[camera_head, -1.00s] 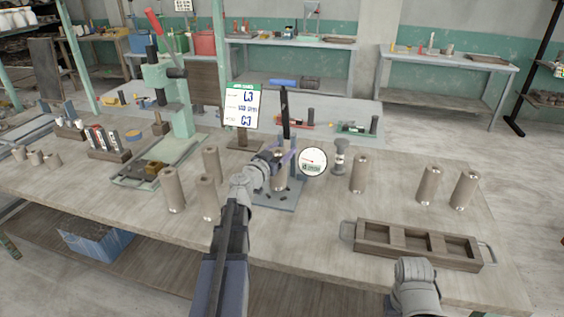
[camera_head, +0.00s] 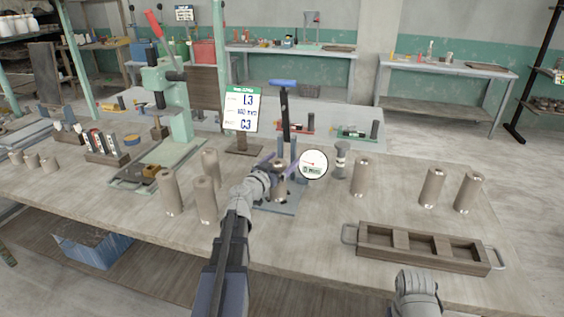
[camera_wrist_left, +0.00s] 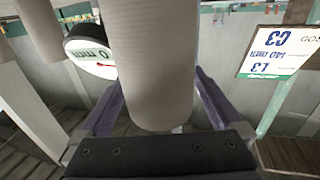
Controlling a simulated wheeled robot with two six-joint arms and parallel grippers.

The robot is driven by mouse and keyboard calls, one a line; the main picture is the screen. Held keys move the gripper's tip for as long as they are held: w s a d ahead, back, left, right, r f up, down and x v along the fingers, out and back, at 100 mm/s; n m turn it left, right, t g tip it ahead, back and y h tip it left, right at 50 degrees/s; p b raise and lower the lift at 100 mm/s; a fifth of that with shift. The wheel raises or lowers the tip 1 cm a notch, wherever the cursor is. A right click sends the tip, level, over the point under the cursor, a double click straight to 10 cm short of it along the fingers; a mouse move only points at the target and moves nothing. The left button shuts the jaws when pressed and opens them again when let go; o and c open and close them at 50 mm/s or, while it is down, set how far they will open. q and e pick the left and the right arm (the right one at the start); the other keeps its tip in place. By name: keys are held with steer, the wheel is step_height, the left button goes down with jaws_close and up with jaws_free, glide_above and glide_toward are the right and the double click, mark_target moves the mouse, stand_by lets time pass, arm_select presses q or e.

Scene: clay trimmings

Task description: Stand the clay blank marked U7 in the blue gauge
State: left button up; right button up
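The blue gauge (camera_head: 276,208) stands at the middle of the table, with a flat base, upright posts and a round white dial (camera_head: 313,164) at its right. My left gripper (camera_head: 279,163) is at the gauge, its purple fingers on either side of a grey-brown clay blank (camera_head: 280,186). In the left wrist view the blank (camera_wrist_left: 155,65) fills the space between the fingers (camera_wrist_left: 158,85), which appear closed against its sides. The blank looks upright over the gauge base; whether it rests there is hidden. No U7 mark is legible on it.
Other clay blanks stand left of the gauge (camera_head: 170,192) and right of it (camera_head: 432,187). A wooden tray (camera_head: 372,257) with compartments lies front right. A sign card (camera_head: 241,108) stands behind the gauge, a green press (camera_head: 180,115) back left.

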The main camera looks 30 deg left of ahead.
arm_select(q)
steer(key=shift+r+p, duration=0.3)
steer(key=s, duration=1.2)
steer(key=shift+a+f, duration=0.15)
steer(key=shift+a, duration=0.05)
